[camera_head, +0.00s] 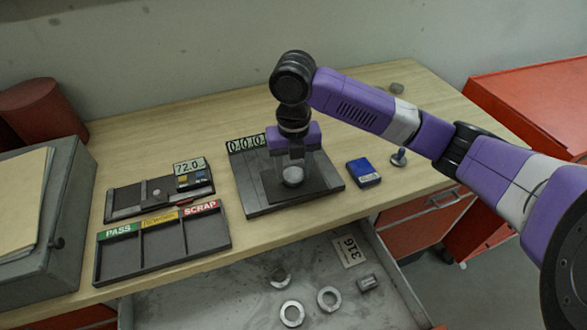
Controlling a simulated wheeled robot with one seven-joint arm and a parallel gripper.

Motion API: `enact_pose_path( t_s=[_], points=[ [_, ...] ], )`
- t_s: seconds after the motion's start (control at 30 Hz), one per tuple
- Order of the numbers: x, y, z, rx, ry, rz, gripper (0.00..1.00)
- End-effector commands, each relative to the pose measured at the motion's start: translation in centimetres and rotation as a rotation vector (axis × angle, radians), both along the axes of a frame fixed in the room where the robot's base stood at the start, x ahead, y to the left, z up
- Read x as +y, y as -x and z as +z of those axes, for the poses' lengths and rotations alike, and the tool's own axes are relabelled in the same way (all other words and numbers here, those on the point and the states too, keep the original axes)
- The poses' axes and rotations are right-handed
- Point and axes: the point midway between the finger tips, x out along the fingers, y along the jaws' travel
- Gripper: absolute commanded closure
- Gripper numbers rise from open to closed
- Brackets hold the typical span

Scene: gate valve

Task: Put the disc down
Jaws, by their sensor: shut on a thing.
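A pale grey metal disc (292,178) is between the fingertips of my gripper (292,168). The gripper points down and is shut on the disc. They are over the dark flat plate of a scale-like device (318,186) with a digit display (246,142) at its back left. I cannot tell whether the disc touches the plate. The fingers partly hide the disc.
A three-part tray (160,260) marked PASS, a yellow label and SCRAP lies left, below a gauge (125,204) reading 72.0. A blue box (363,172) and small metal part (399,157) are right. The open drawer (220,305) holds rings (329,298).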

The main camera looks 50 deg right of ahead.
Motion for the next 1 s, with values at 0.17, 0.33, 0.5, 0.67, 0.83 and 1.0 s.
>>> enact_pose_path(
  t_s=[0.17, 0.33, 0.5, 0.67, 0.83, 1.0],
  points=[
    [0.0, 0.0, -0.2, 0.000, 0.000, 0.000, 0.36],
    [0.0, 0.0, -0.2, 0.000, 0.000, 0.000, 0.30],
    [0.0, 0.0, -0.2, 0.000, 0.000, 0.000, 0.30],
    [0.0, -0.1, 0.7, -0.002, 0.001, 0.002, 0.30],
    [0.0, -0.1, 3.6, -0.003, 0.003, 0.002, 0.30],
    [-0.1, -0.1, 7.4, -0.002, 0.005, 0.003, 0.30]
  ],
)
